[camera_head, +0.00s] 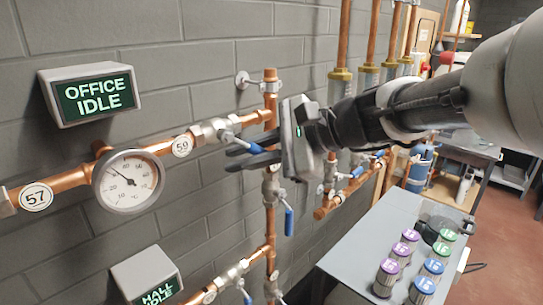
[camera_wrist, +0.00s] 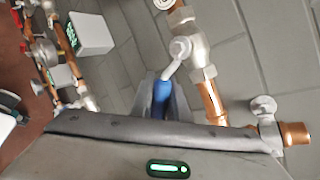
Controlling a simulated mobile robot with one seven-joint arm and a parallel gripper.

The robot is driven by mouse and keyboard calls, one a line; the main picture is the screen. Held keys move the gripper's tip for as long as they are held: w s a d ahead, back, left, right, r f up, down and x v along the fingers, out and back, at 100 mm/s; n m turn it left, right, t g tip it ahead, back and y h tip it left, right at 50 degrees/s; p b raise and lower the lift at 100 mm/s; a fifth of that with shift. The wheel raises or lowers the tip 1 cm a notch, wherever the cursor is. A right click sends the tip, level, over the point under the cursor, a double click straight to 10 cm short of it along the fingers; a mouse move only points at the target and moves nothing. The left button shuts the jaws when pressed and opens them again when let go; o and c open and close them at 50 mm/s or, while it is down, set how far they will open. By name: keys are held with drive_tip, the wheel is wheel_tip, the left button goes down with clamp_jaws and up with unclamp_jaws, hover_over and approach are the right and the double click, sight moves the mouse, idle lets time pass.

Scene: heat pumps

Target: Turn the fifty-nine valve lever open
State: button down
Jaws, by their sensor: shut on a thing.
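The valve beside the 59 tag (camera_head: 182,147) sits on the upper horizontal copper pipe, and its silver body (camera_head: 212,131) is in plain view. Its lever has a blue handle (camera_head: 247,144) that points down and to the right in the head view. My gripper (camera_head: 250,152) is at this lever with its dark fingers on either side of the handle. In the wrist view the blue handle (camera_wrist: 162,98) lies between the fingers, with the silver lever stem (camera_wrist: 178,58) leading up to the valve. My gripper is shut on the handle. Part of the handle is hidden by the fingers.
A dial gauge (camera_head: 128,182) and a 57 tag (camera_head: 37,197) are left on the same pipe. Another blue lever (camera_head: 289,220) hangs just below my gripper. An OFFICE IDLE sign (camera_head: 92,94) is on the wall. A grey table (camera_head: 340,252) with several coloured-lid containers stands at the lower right.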

drive_tip(key=shift+w+d+r+n+t+h+b, duration=0.3)
drive_tip(key=shift+w+d+r+n+t+h, duration=0.2)
drive_tip(key=shift+n+h, duration=0.3)
drive_tip(key=c, duration=1.7)
unclamp_jaws()
drive_tip(key=shift+r, duration=0.1)
